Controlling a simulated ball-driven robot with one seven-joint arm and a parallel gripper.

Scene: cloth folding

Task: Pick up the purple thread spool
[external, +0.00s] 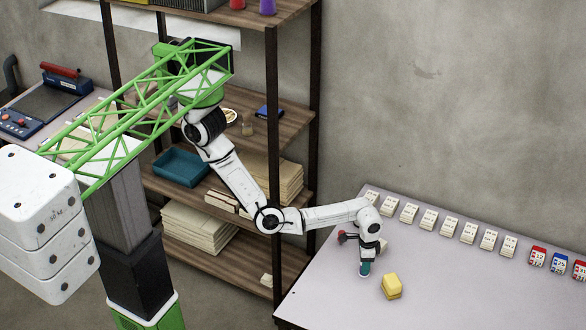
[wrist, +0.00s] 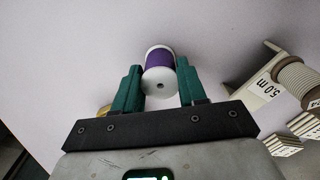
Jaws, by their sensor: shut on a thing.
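In the wrist view the purple thread spool (wrist: 159,60) has purple thread wound between white end flanges. It sits between the two green fingers of my gripper (wrist: 159,82), which are shut on it. Its near white end with a small centre hole faces the camera. In the external view my gripper (external: 364,269) points down over the pale table, left of a yellow block. The spool cannot be made out there, and I cannot tell whether it touches the table.
A yellow block (external: 391,286) lies close to the right of my gripper. A row of white labelled holders (external: 429,219) lines the table's back edge, with red and blue number blocks (external: 558,263) at right. In the wrist view a beige spool (wrist: 298,77) stands by a "5.0 m" label. A wooden shelf (external: 240,235) stands left.

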